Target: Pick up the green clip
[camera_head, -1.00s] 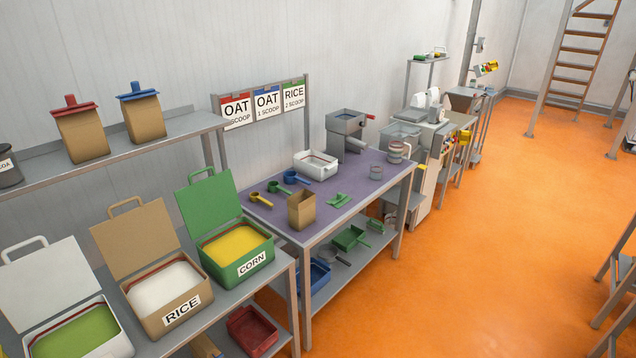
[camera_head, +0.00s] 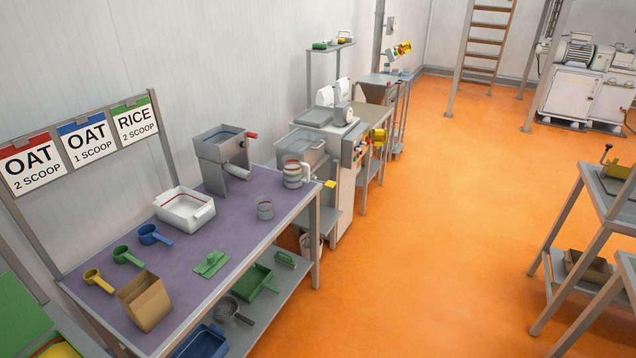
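The green clip (camera_head: 211,264) lies flat on the purple-topped table (camera_head: 190,325), near its front edge and right of an open brown paper bag (camera_head: 146,302). It has a flat bar with a raised part on top. Nothing covers it. Neither of my grippers is in view.
Yellow, green and blue scoops (camera_head: 150,235) lie behind the bag. A white tub (camera_head: 184,209), a grey hopper machine (camera_head: 222,160) and a small clear cup (camera_head: 265,210) stand farther along. The lower shelf holds a green dustpan-like scoop (camera_head: 256,282). Orange floor (camera_head: 430,240) is free to the right.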

